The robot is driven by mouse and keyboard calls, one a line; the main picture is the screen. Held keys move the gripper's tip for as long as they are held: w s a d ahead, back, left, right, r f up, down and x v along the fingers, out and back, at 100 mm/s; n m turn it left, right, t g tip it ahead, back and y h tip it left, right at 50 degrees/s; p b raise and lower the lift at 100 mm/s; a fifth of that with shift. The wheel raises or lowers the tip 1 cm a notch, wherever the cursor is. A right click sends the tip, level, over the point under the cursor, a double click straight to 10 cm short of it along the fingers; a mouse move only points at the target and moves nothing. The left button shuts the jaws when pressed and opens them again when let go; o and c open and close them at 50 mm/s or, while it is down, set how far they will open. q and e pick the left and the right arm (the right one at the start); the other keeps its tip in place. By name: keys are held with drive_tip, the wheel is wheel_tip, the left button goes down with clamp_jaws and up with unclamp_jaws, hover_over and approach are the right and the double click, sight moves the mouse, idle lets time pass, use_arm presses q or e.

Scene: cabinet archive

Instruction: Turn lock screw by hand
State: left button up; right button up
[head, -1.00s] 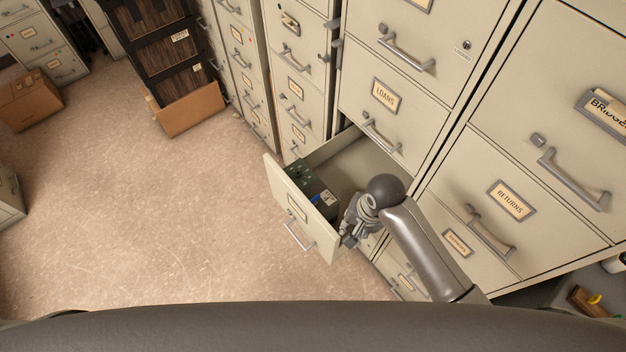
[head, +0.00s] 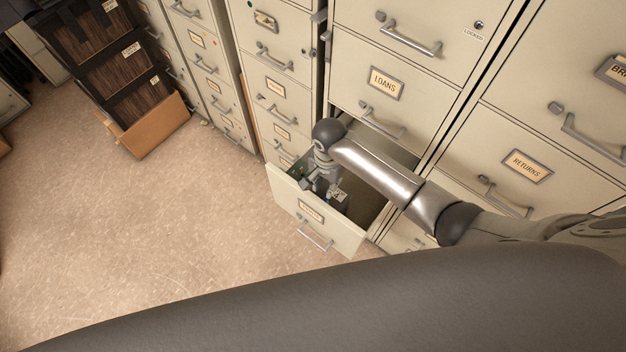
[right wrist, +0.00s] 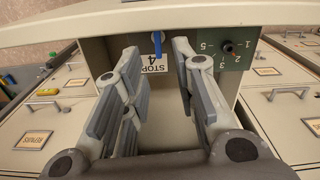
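My right gripper (head: 318,186) reaches down into an open cabinet drawer (head: 285,197). In the right wrist view its two fingers (right wrist: 156,58) are spread apart with nothing clamped between them. A blue, upright lever-like piece (right wrist: 158,42) shows in the gap between the fingertips, above a white "STOP 4" label (right wrist: 154,66). To its right is a green plate (right wrist: 236,55) with numbers and a dark round knob (right wrist: 228,47). I cannot tell which of these is the lock screw. In the head view the arm and gripper hide part of the drawer's inside. My left gripper is not in view.
The drawer front has a bar handle (head: 314,238). A cabinet front labelled LOANS (head: 385,84) rises behind the drawer, and one labelled RETURNS (head: 527,166) stands to the right. An orange-brown box (head: 150,131) is at the upper left.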

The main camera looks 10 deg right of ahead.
sight(326, 200)
drive_tip(key=shift+f, duration=0.2)
drive_tip(key=shift+s+d+f, duration=0.1)
drive_tip(key=shift+d+f, duration=0.05)
drive_tip(key=shift+f, duration=0.45)
drive_tip(key=shift+s+d+f, duration=0.1)
drive_tip(key=shift+f, duration=0.5)
wheel_tip(326, 200, down, 4)
drive_tip(key=shift+w+a+f, duration=0.1)
drive_tip(key=shift+f, duration=0.2)
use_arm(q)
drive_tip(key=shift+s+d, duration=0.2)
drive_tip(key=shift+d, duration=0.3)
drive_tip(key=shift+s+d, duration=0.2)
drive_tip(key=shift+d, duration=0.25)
use_arm(e)
drive_tip(key=shift+f, duration=0.25)
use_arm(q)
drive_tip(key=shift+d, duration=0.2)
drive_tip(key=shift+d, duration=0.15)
use_arm(e)
clamp_jaws()
